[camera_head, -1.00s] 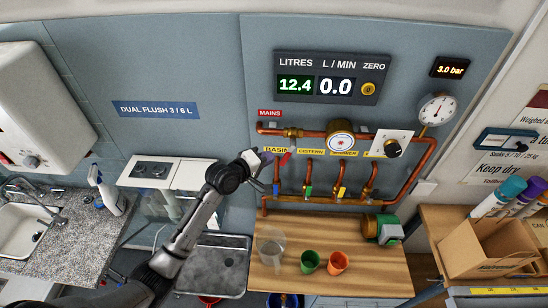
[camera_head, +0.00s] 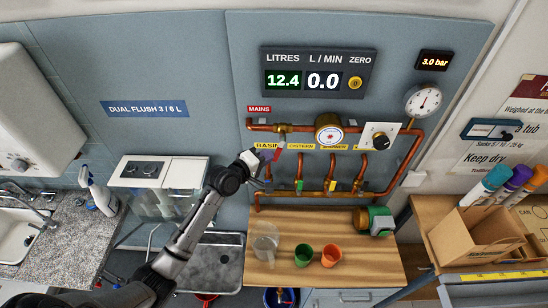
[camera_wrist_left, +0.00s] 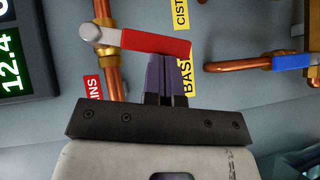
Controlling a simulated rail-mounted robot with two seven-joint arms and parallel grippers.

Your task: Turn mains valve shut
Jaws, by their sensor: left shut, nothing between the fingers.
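The mains valve (camera_head: 282,128) is a brass fitting on the upper copper pipe, beside the red MAINS label (camera_head: 259,109). Its red lever (camera_head: 278,154) hangs down, across the pipe. In the left wrist view the red lever (camera_wrist_left: 155,43) runs from a grey hub, crosswise to the pipe. My left gripper (camera_head: 269,155) is shut and empty, at the lever's left side in the head view. In the left wrist view its purple fingertips (camera_wrist_left: 168,60) are at the lever's free end; contact is hard to tell. My right gripper is not in view.
The display (camera_head: 318,76) reads 12.4 litres and 0.0 L/min; the pressure display (camera_head: 434,61) reads 3.0 bar. Branch valves with coloured levers sit below on the pipes. A clear jug (camera_head: 266,243), green cup (camera_head: 303,254) and orange cup (camera_head: 331,255) stand on the wooden bench (camera_head: 370,270).

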